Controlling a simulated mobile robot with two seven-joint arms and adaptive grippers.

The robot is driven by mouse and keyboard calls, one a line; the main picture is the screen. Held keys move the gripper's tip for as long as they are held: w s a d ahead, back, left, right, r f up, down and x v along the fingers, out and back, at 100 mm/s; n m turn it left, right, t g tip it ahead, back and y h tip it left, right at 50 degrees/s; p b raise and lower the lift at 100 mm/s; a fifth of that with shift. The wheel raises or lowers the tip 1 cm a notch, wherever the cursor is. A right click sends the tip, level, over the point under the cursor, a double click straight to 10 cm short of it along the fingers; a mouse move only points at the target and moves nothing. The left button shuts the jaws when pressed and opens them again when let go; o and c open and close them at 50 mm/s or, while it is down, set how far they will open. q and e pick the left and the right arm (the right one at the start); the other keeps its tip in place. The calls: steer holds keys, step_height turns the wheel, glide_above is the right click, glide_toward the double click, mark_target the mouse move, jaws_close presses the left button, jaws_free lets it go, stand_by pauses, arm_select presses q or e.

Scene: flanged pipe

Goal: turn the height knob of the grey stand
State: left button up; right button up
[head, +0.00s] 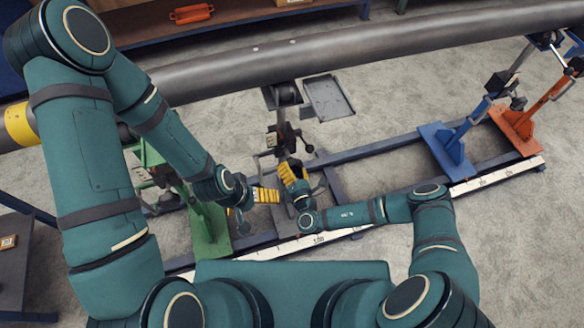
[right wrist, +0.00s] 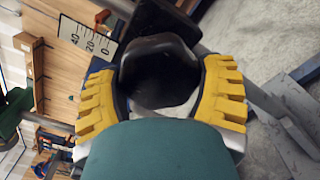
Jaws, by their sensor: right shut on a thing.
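The grey stand (head: 284,137) stands under the large pipe at the middle of the head view. My right gripper (head: 291,172) is at the stand's front side, its yellow fingers close against it. In the right wrist view a black lobed knob (right wrist: 158,72) sits between the two yellow fingers, and my right gripper (right wrist: 160,95) is shut on it. In the head view the knob is mostly hidden by the fingers. My left gripper (head: 265,195) is just left of the right one, beside the stand; whether its fingers are open is unclear.
A long grey pipe (head: 330,55) crosses the view above the stands. A green stand (head: 208,230) is at the left, a blue stand (head: 447,150) and an orange stand (head: 517,130) at the right. A grey tray (head: 328,98) is beside the grey stand. Rails and a white scale (head: 290,246) run along the floor.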

steer(key=shift+s+f, duration=0.1)
stand_by(0.3)
steer(key=o, duration=1.1)
steer(key=v, duration=1.2)
